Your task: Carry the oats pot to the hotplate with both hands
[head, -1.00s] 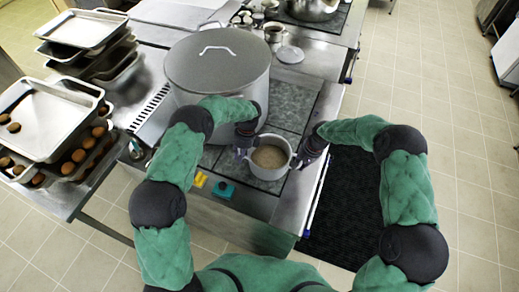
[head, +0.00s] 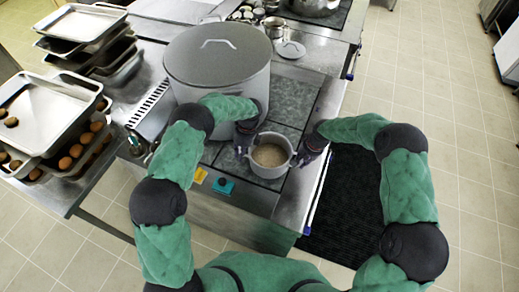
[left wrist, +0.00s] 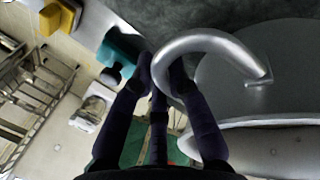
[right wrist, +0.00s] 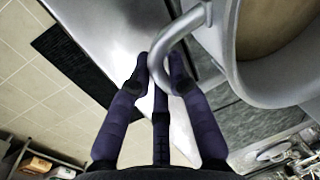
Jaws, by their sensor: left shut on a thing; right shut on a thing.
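The oats pot (head: 268,166) is a small light-grey pot with beige contents, upright at the front of the dark hotplate surface (head: 222,154). I cannot tell whether its base touches that surface. My left gripper (head: 244,150) is at its left side, shut on one loop handle (left wrist: 205,42). My right gripper (head: 300,158) is at its right side, shut on the other handle (right wrist: 172,42). The pot wall also shows in the right wrist view (right wrist: 262,80). The fingertips in the head view are partly hidden by the pot and my arms.
A large lidded stockpot (head: 216,68) stands just behind my left forearm. Yellow and teal knobs (head: 223,186) are on the front edge. Stacked trays (head: 50,115) with brown items stand at the left. A small lid (head: 290,49) lies behind. Floor at the right is open.

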